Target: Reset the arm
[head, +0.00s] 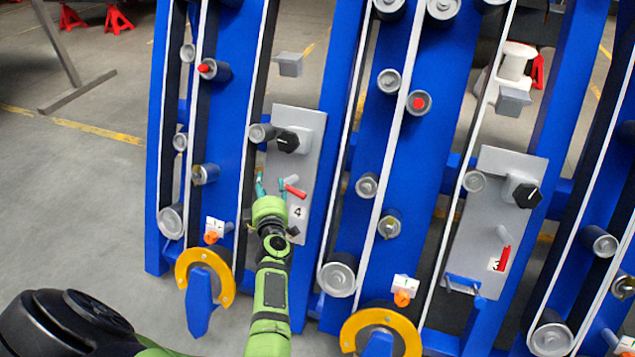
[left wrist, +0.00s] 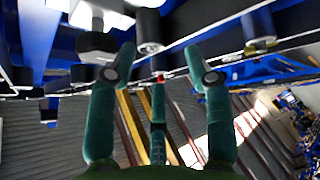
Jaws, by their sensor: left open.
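My left arm (head: 270,290) is green and reaches forward to the grey panel marked 4 (head: 313,150). My left gripper (head: 271,187) has teal fingers and is in front of that panel, beside its red-tipped lever (head: 295,191). I cannot tell whether a finger touches the lever. In the left wrist view the gripper (left wrist: 160,62) has its fingers spread wide, with nothing held between them. A small red tip (left wrist: 160,79) shows beyond the gap. My right gripper is not in view.
Blue chassis beams (head: 240,60) with belts and grey rollers stand close around the gripper. A black knob (head: 287,141) is above it. Another grey panel (head: 497,205) with a knob and a red lever (head: 504,258) is to the right. Yellow rings (head: 181,268) sit low in front. Open floor lies left.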

